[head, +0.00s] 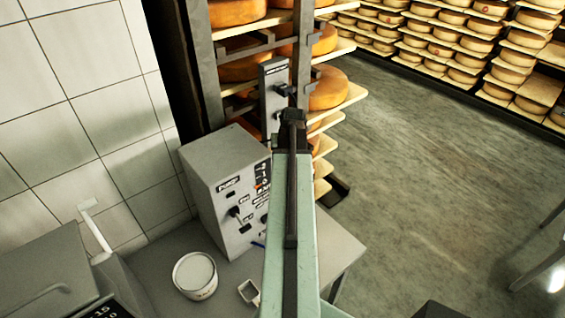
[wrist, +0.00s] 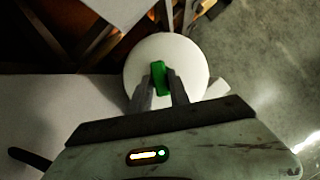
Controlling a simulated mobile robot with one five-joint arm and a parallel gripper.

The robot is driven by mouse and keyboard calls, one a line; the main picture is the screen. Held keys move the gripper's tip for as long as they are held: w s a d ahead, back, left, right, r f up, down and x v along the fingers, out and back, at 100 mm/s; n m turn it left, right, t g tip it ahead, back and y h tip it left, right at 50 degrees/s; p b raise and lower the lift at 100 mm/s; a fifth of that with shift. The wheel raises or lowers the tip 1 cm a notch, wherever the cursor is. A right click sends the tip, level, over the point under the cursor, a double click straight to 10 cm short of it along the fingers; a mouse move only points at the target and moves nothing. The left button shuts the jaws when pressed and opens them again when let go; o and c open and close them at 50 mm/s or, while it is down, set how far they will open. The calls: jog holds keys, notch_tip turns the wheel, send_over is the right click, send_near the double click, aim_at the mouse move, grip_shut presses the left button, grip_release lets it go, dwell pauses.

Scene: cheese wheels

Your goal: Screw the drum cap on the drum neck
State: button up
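My gripper (wrist: 160,86) has its two grey fingers on either side of a small green piece (wrist: 160,77), and they look shut on it. The green piece appears upright in the grip, in front of a white round disc (wrist: 185,55). I cannot tell whether the green piece is joined to the disc or only in front of it, nor which of them is the drum cap. In the head view my gripper (head: 290,112) is small and dark at the far end of my arm, and its fingers are not clear. I cannot make out a drum neck.
A grey control box (head: 215,185) with switches stands left of my arm on a grey table (head: 335,250). A white tub (head: 195,277) and a small open box (head: 249,291) are on the table. Cheese shelves (head: 340,100) rise behind my gripper.

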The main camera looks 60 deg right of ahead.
jog(key=shift+s, duration=0.2)
dwell(0.3)
jog(key=shift+r+p, duration=0.2)
jog(key=shift+p, duration=0.2)
jog(key=p+v, duration=0.6)
jog(key=v, duration=0.1)
jog(key=shift+a+p, duration=0.15)
jog(key=shift+p, duration=0.2)
jog(key=shift+w+r, duration=0.1)
jog(key=shift+c, duration=0.3)
